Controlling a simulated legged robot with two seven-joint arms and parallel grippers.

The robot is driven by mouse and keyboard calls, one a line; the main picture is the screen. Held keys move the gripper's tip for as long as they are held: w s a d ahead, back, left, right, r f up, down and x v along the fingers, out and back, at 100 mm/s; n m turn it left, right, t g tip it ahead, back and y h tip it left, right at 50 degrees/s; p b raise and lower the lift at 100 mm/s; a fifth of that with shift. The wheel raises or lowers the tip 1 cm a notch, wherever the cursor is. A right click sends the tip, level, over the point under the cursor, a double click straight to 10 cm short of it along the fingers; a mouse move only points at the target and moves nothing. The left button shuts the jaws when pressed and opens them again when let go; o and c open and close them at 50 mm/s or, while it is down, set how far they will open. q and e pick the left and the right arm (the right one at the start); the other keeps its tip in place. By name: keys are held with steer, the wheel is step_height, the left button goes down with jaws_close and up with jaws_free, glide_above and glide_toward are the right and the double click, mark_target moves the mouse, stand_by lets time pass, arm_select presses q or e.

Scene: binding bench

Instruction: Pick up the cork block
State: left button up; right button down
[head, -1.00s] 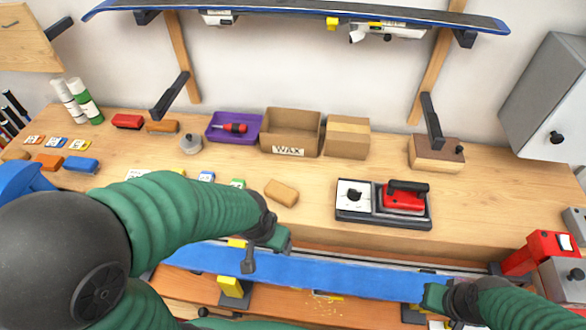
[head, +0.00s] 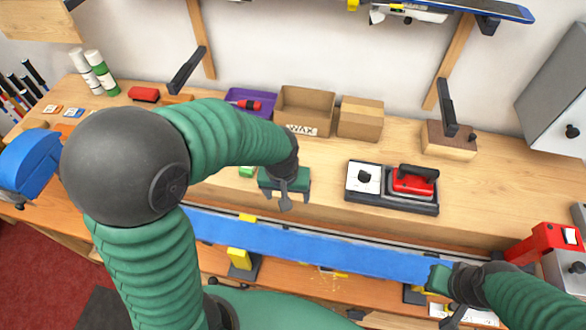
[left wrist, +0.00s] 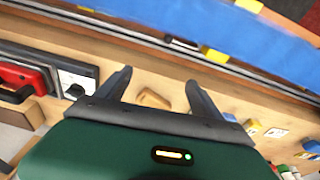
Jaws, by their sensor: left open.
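The cork block (left wrist: 152,98), a small tan block, lies on the bench top in the left wrist view. It shows in the gap between the two fingers of my left gripper (left wrist: 157,80). The fingers are spread and not closed on it. In the head view my left gripper (head: 284,198) is over the bench, left of the red iron, and hides the block. My right gripper (head: 440,280) is at the right end of the blue board; its jaws are too small to judge.
A red iron (head: 412,182) on its dark tray stands right of my left gripper. Behind are a WAX box (head: 303,108), a closed carton (head: 360,117) and a purple tray (head: 262,98). The blue board (head: 320,250) runs along the front. Bare bench surrounds the block.

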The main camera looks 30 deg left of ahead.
arm_select(q)
steer(key=w+a+r+n+g+p, duration=0.1)
steer(key=w+a+r+n+p, duration=0.15)
steer(key=w+n, duration=0.4)
steer(key=w+a+r+n+g+p, duration=0.1)
steer(key=w+a+r+n+p, duration=0.15)
steer(key=w+n, duration=0.45)
steer(key=shift+m, duration=0.45)
steer(key=f, duration=0.4)
steer(key=w+f+p, duration=0.1)
steer(key=f, duration=0.7)
steer(key=shift+w+a, duration=0.15)
steer(key=shift+a, duration=0.15)
steer(key=shift+d+f+p, duration=0.1)
steer(key=shift+f+p, duration=0.2)
steer(key=shift+p, duration=0.3)
step_height(320, 180, down, 4)
steer(key=shift+w+d+r+p, duration=0.1)
steer(key=shift+d+p, duration=0.05)
steer(key=shift+p, duration=0.75)
steer(key=shift+w+f, duration=0.1)
steer(key=shift+f, duration=0.25)
steer(key=c, duration=1.6)
step_height(320, 180, up, 9)
steer(key=b, duration=0.3)
steer(key=shift+r, duration=0.6)
steer(key=o, duration=0.8)
steer(key=c, duration=0.4)
steer(key=shift+f, duration=0.1)
steer(key=shift+c, duration=0.4)
